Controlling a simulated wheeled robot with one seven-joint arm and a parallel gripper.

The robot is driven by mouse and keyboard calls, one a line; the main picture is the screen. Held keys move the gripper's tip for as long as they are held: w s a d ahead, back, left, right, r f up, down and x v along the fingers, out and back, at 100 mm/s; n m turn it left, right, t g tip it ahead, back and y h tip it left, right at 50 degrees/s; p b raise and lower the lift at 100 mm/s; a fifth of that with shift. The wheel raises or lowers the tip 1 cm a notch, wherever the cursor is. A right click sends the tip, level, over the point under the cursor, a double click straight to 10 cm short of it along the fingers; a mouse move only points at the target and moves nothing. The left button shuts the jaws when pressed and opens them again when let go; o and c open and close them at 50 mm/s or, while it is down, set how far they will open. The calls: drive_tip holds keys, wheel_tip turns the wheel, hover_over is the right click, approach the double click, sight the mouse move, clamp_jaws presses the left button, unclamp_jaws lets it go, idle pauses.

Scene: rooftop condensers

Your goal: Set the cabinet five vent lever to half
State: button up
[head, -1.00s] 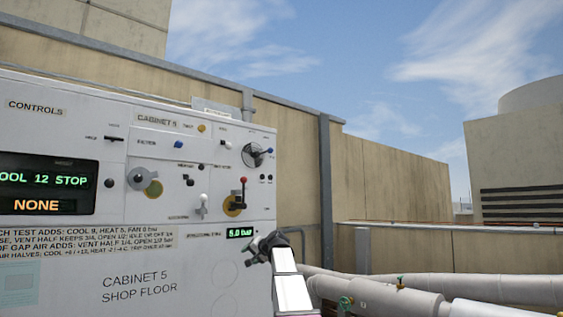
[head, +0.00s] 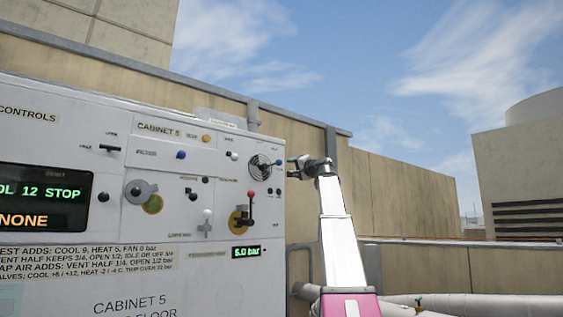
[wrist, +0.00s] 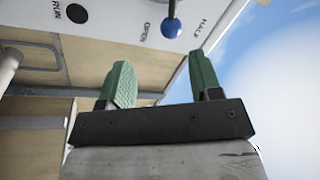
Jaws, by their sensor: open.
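The vent lever has a blue ball knob (head: 278,163) at the right of a round dark vent grille (head: 260,168) on the cabinet five panel. The wrist view shows the blue knob (wrist: 172,28) at the top, on a dark stem, between the printed words OPEN on its left and HALF on its right. My gripper (head: 293,167) is just right of the knob in the head view. In the wrist view my gripper (wrist: 161,78) is open with two green fingers apart and empty. The knob is beyond the fingertips, not between them.
A red-knobbed lever (head: 250,196) is below the vent, with a pressure display (head: 246,252) under it. A white-knobbed lever (head: 207,213) and small switches are to the left. Pipes (head: 440,301) run low at the right. Open air lies right of the cabinet.

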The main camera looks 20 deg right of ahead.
sight(281, 162)
drive_tip(key=x, duration=0.3)
drive_tip(key=r+x, duration=0.1)
drive_tip(key=x, duration=0.3)
drive_tip(key=r+x, duration=0.1)
drive_tip(key=x, duration=0.2)
drive_tip(key=shift+w+d, duration=0.1)
drive_tip(key=shift+w, duration=0.05)
clamp_jaws()
drive_tip(key=shift+r, duration=0.1)
